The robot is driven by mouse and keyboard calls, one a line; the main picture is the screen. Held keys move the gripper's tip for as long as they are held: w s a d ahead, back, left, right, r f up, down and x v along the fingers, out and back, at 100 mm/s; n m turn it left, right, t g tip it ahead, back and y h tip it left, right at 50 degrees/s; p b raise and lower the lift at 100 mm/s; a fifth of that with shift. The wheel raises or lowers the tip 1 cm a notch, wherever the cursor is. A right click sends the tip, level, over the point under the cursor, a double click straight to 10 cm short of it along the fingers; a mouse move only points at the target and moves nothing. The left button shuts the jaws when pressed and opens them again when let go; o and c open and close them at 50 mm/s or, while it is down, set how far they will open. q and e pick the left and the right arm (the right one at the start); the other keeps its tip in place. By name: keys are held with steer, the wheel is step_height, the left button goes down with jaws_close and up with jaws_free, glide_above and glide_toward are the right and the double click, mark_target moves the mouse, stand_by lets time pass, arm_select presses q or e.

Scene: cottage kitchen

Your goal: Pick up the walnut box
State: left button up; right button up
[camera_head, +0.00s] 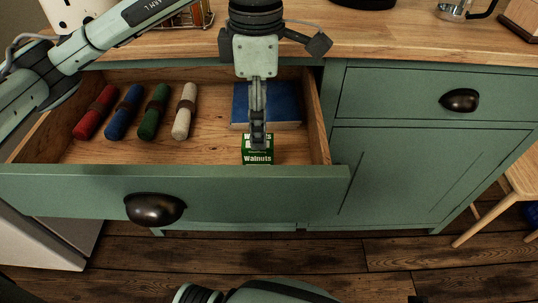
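The walnut box (258,157) is a small green carton with white "Walnuts" lettering. It is inside the open drawer (90,192), near the front wall and right of the middle. My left gripper (259,141) points down at the box, with its fingers overlapping the box's top. The fingers are seen edge-on, so I cannot tell whether they are open or closed on the box. Its bottom is hidden behind the drawer front. My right gripper is out of view; only part of my arm shows at the bottom edge.
A blue book-like item (285,103) lies behind the box. Left in the drawer are rolled cloths in red (95,113), blue (124,112), green (154,112) and cream (184,112). The wooden countertop (380,40) overhangs the drawer's back. The drawer's right wall (316,120) is close to the box.

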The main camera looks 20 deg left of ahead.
mark_target(258, 154)
arm_select(q)
steer(key=f, duration=0.6)
steer(key=shift+s+a+f+p, duration=0.15)
steer(key=shift+s+f+p, duration=0.15)
steer(key=shift+p, duration=0.1)
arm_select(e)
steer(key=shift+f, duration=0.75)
arm_select(q)
steer(key=shift+r, duration=0.1)
steer(key=c, duration=1.3)
steer(key=shift+r, duration=0.1)
